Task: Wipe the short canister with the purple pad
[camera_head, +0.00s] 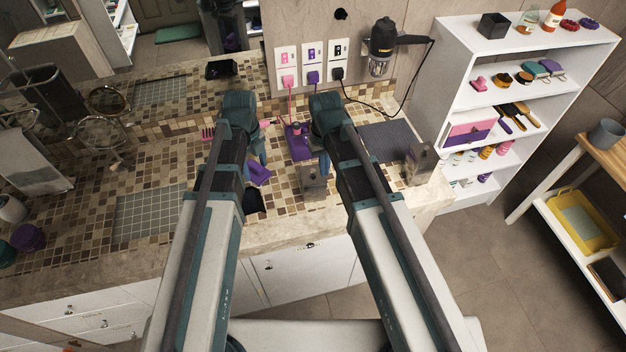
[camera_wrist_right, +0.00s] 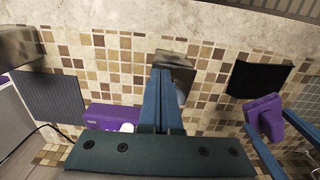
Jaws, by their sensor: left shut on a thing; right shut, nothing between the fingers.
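My left gripper (camera_head: 262,160) is shut on the purple pad (camera_head: 258,173) and holds it over the tiled counter, left of the short canister. The pad and left fingers also show at the right of the right wrist view (camera_wrist_right: 264,112). The short canister (camera_head: 312,182), a grey metallic box shape, stands near the counter's front. It also shows in the right wrist view (camera_wrist_right: 177,66). My right gripper (camera_head: 325,168) is shut and empty. Its fingertips overlap the canister in both views; I cannot tell whether they touch it.
A second metallic canister (camera_head: 419,165) stands at the counter's right end, beside a dark grey mat (camera_head: 386,141). A purple object (camera_head: 298,143) lies behind the short canister. A black cloth-like piece (camera_head: 255,203) lies at the front edge.

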